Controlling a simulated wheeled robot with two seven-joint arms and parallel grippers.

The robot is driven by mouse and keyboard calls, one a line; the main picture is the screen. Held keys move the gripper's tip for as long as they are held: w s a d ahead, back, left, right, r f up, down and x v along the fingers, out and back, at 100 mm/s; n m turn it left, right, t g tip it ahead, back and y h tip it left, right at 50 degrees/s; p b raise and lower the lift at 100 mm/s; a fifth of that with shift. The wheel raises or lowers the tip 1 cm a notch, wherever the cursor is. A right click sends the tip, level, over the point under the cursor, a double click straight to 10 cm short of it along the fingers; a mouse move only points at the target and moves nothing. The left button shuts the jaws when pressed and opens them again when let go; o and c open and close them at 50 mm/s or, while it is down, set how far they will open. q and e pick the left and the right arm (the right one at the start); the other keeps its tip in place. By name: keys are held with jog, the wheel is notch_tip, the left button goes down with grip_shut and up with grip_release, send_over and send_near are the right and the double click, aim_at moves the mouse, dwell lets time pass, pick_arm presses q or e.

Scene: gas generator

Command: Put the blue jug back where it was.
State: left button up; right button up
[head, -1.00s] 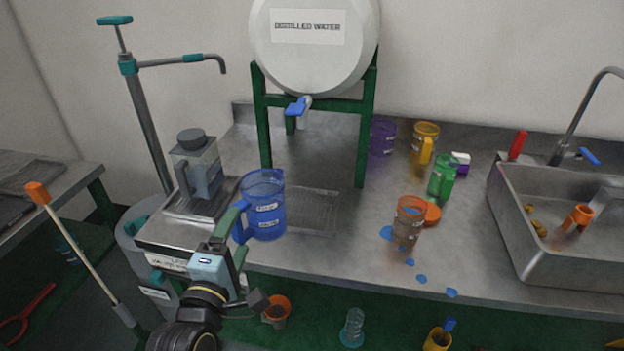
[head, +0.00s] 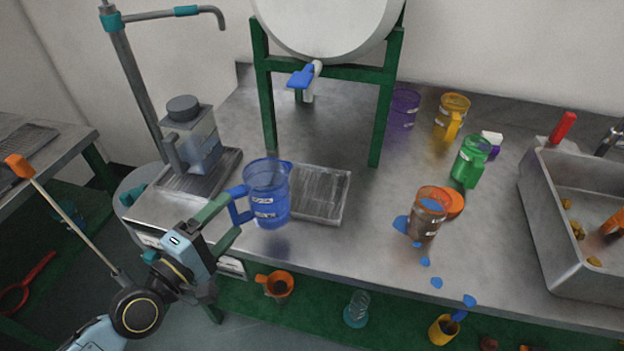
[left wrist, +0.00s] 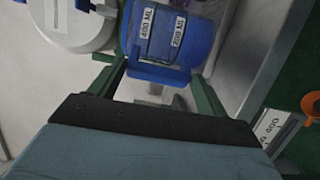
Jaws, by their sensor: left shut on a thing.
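The blue jug (head: 269,195) is a see-through measuring jug with white labels. In the head view it is upright by the counter's front edge, left of a drip tray. My left gripper (head: 232,212) is shut on its handle from the left. The left wrist view shows the jug (left wrist: 170,35) between the green fingers of the gripper (left wrist: 160,85), with labels for 400 ml and 200 ml. I cannot tell whether the jug's base touches the counter. My right gripper is not in view.
The drip tray (head: 320,194) sits below the distilled water tank's tap (head: 303,78) and green stand (head: 383,110). Purple (head: 402,108), yellow (head: 452,115), green (head: 470,160) and orange (head: 428,215) jugs stand to the right. Blue spills (head: 402,224) lie near the orange jug. A lidded container (head: 192,138) stands left.

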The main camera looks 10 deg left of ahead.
aim_at(279, 180)
pick_arm(q)
jog(key=shift+s+a+f, duration=0.1)
jog(key=shift+a+f, duration=0.15)
jog(key=shift+a, duration=0.15)
jog(key=f+x, duration=0.1)
jog(key=x, duration=0.5)
jog(key=f+x, duration=0.1)
jog(key=x, duration=0.5)
jog(key=f+b+x, duration=0.1)
jog(key=x, duration=0.5)
jog(key=shift+f, duration=0.35)
jog(key=shift+r, duration=0.15)
jog(key=shift+f, duration=0.2)
jog(key=o, duration=1)
jog(key=shift+f, duration=0.1)
jog(key=shift+o, duration=0.8)
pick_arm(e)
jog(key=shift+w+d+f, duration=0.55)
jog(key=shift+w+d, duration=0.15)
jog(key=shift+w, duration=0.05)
